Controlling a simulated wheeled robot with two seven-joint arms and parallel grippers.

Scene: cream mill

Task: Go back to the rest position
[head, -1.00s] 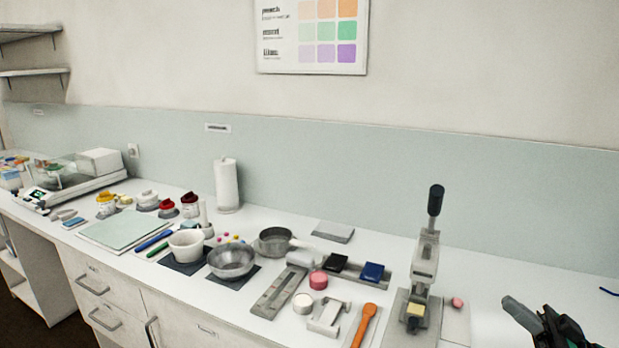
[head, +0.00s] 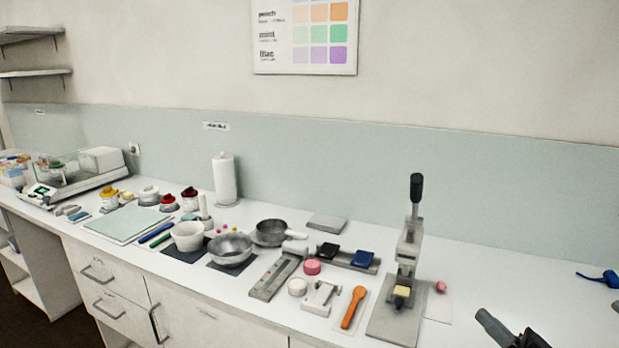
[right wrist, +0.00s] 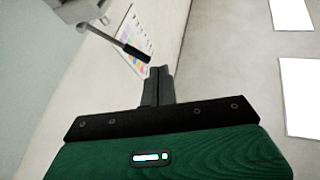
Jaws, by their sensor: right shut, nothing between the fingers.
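My right gripper (head: 512,330) shows at the bottom right of the head view, over the counter's front part and right of the lever press (head: 408,262). It holds nothing. In the right wrist view its dark fingers (right wrist: 157,86) are together, with the press's black-handled lever (right wrist: 130,48) beyond them at upper left. My left gripper is in neither view.
The white counter (head: 470,285) runs along the wall. Left of the press are an orange spatula (head: 353,307), a steel bowl (head: 230,249), a white bowl (head: 187,236) and a paper roll (head: 224,180). A blue object (head: 598,278) lies at the far right.

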